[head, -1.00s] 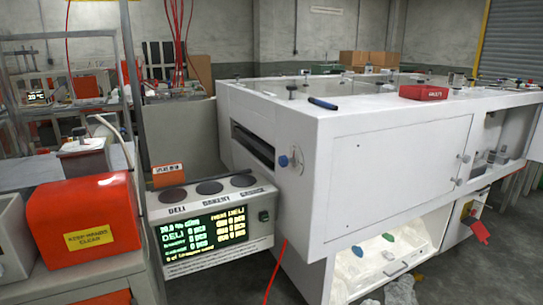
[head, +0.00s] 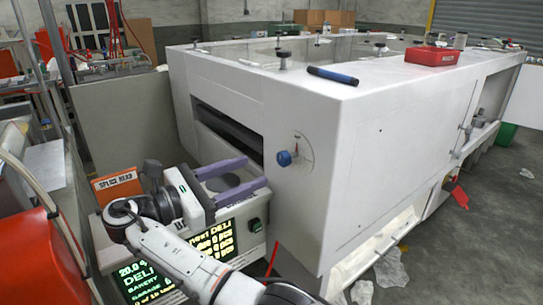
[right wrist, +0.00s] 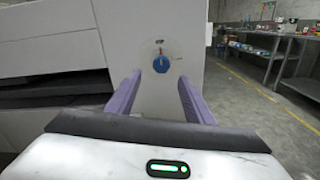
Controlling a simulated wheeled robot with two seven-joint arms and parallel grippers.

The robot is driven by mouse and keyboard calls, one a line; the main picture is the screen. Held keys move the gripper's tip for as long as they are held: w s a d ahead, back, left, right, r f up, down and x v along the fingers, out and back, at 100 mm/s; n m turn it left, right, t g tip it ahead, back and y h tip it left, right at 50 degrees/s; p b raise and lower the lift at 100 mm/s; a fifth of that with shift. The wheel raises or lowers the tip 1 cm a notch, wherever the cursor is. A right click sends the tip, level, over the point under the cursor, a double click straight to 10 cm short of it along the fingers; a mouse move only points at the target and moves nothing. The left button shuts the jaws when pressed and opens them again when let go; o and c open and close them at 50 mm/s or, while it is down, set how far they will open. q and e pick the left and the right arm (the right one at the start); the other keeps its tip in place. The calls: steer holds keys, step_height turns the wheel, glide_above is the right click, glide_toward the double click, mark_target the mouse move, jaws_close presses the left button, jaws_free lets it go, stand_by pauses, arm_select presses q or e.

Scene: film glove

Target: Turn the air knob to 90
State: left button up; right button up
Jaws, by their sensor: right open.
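The blue air knob (head: 284,158) sits on the end face of the white machine (head: 225,100), with a small round dial marked behind it. It also shows in the right wrist view (right wrist: 161,65), straight ahead between the fingers, with a short red mark above it. The dial's numbers are too small to read. My right gripper (head: 256,176) is open and empty, its two purple fingers pointing toward the machine. In the head view it is left of the knob and apart from it. My left gripper is not in view.
A display box (head: 240,230) with lit text stands below my right gripper. A slot opens in the machine's face left of the knob. A blue-black marker (head: 332,76) and a red box (head: 431,57) lie on the machine's top. An orange sign (head: 118,185) stands at left.

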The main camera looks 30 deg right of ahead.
mark_target(280, 160)
steer(key=d, duration=1)
steer(key=shift+w+d+r+p, duration=0.1)
steer(key=shift+w+p, duration=0.15)
steer(key=shift+p, duration=0.15)
steer(key=c, duration=1)
